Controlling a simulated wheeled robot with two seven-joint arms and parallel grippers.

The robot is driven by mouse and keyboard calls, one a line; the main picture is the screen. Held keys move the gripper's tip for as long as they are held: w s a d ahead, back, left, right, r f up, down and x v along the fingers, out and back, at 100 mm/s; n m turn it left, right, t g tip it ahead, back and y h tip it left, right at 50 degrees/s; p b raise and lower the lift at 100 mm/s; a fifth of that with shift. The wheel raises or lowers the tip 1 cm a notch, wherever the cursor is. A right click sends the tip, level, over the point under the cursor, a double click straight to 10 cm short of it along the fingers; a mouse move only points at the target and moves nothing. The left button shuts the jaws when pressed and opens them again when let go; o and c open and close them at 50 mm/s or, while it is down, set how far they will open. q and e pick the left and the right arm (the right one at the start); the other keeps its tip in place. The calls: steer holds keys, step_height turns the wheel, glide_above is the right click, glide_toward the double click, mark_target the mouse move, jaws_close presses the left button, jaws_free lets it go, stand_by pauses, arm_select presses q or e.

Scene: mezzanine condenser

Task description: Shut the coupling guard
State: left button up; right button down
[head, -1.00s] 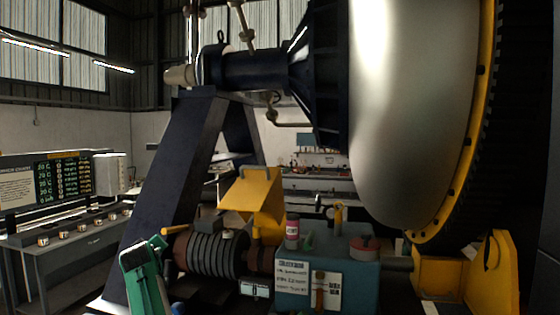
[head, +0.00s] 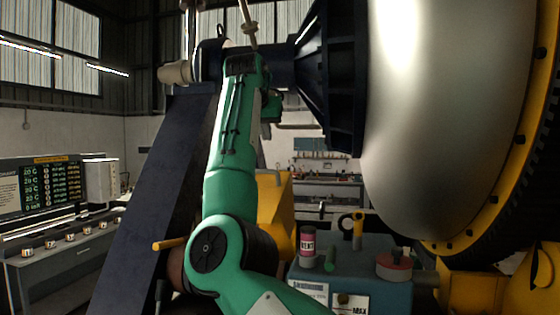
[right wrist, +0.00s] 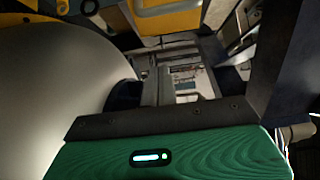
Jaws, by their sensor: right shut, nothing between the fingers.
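The yellow coupling guard (head: 282,205) stands low in the middle of the head view, behind my green right arm. Its left part is hidden, so I cannot tell the cover's angle now. Yellow metal, likely the guard (right wrist: 168,20), shows at the top of the right wrist view. My right gripper (head: 271,106) is high up beyond the forearm in the head view, mostly hidden. In the right wrist view its fingers (right wrist: 157,80) are together and empty, apart from the yellow metal. My left gripper is not in view.
A teal box (head: 372,268) with a red-labelled can (head: 308,243) and a red knob (head: 394,262) stands right of the guard. A dark slanted support (head: 150,200) is on the left. A big pale dome (head: 440,110) fills the right.

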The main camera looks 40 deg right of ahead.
steer(key=p+x, duration=0.5)
steer(key=x, duration=0.5)
steer(key=shift+d+r, duration=0.1)
steer(key=s+a, duration=0.1)
steer(key=s+a+f+p, duration=0.1)
steer(key=shift+a+f, duration=0.15)
steer(key=shift+a, duration=0.25)
steer(key=shift+s+a+f, duration=0.2)
steer(key=shift+f, duration=0.1)
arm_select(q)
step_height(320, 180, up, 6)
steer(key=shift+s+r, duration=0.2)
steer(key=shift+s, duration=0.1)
arm_select(e)
steer(key=shift+d+f, duration=0.15)
steer(key=shift+d, duration=0.05)
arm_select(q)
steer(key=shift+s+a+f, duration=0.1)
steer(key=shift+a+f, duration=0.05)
arm_select(e)
steer(key=shift+a, duration=0.15)
